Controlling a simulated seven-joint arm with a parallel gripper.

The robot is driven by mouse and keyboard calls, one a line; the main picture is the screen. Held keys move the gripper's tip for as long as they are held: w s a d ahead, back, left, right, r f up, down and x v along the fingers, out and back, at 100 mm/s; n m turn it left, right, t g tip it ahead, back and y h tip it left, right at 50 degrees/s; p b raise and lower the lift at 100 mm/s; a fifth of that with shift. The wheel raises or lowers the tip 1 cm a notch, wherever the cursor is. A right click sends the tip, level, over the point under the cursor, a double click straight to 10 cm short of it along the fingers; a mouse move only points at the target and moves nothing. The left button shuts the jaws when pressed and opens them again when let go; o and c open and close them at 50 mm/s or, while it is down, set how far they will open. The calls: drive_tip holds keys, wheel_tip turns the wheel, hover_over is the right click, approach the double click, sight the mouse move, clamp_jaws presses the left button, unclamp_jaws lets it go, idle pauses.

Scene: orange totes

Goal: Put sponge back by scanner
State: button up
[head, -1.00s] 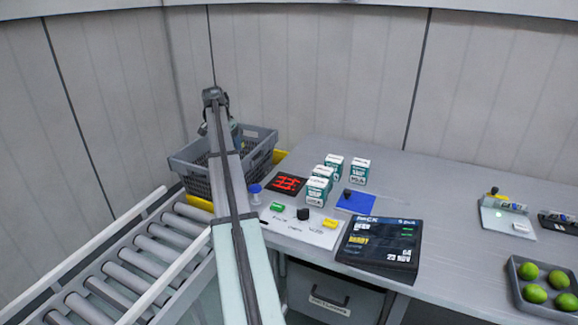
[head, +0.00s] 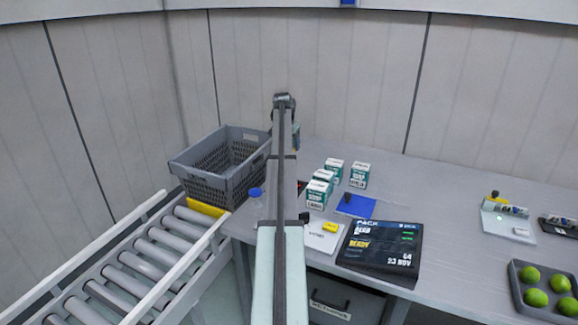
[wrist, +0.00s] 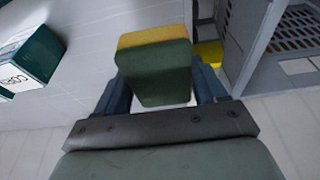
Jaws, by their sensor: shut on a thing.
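In the wrist view the sponge (wrist: 156,72), green with a yellow layer, sits between the two blue-grey fingers of my gripper (wrist: 160,92). My gripper is shut on it and holds it above the table. In the head view my arm hides the sponge and the fingers, behind the table's left part. I cannot surely tell which thing is the scanner. A blue mat (head: 358,208) with a small black item lies right of the arm.
The grey basket (head: 205,188) stands left of my arm, above the roller conveyor (head: 130,262). Several white-green boxes (head: 319,195) stand right of the arm. A black screen (head: 380,245) lies at the front edge. A tray of limes (head: 548,289) is far right. The table's back middle is clear.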

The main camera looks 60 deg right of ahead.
wheel_tip(320, 180, down, 9)
drive_tip(key=shift+r, duration=0.1)
idle(0.4)
drive_tip(key=o, duration=1)
drive_tip(key=v, duration=1.2)
